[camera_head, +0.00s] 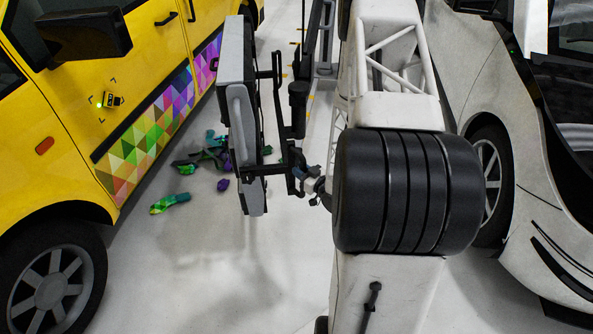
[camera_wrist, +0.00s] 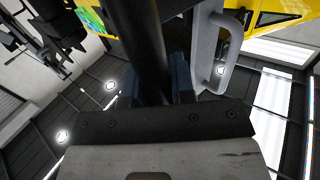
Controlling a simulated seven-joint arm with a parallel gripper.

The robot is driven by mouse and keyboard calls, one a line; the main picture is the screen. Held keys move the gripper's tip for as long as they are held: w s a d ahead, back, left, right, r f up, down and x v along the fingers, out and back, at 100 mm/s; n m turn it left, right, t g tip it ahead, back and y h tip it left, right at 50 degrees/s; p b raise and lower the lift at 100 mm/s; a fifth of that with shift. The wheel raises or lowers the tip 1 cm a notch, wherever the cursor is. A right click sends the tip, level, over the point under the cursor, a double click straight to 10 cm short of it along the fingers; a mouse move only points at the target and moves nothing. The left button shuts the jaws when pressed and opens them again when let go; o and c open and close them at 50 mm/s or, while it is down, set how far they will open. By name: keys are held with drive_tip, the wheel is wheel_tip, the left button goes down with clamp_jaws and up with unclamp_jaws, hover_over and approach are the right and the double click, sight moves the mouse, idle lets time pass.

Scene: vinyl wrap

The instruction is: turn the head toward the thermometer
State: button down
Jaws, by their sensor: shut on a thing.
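The thermometer appears to be the small dark and yellow device (camera_head: 110,100) with a green light on the yellow van's side, inside corner marks. The head is a tall grey panel (camera_head: 236,95) on a black frame, seen nearly edge-on beside the van, to the right of the device. Its grey handle (camera_wrist: 208,50) shows in the wrist view. My gripper (camera_wrist: 156,90) has its blue fingers on either side of a dark round bar (camera_wrist: 146,45) of the head's frame and is shut on it. In the head view my gripper (camera_head: 301,174) is small and partly hidden at the frame's right.
The yellow van (camera_head: 150,60) has a coloured triangle-pattern wrap strip (camera_head: 150,140). Coloured scraps (camera_head: 170,203) lie on the pale floor (camera_head: 190,270) below. A white car (camera_head: 540,190) stands at the right.

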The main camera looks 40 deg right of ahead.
drive_tip(key=shift+s+a+f, duration=0.1)
drive_tip(key=shift+s+a, duration=0.05)
drive_tip(key=c, duration=1)
unclamp_jaws()
drive_tip(key=shift+s+d, duration=0.25)
drive_tip(key=shift+s, duration=1)
drive_tip(key=shift+s+d, duration=0.3)
drive_tip(key=shift+s, duration=0.95)
drive_tip(key=shift+s+d, duration=0.25)
drive_tip(key=shift+s, duration=1)
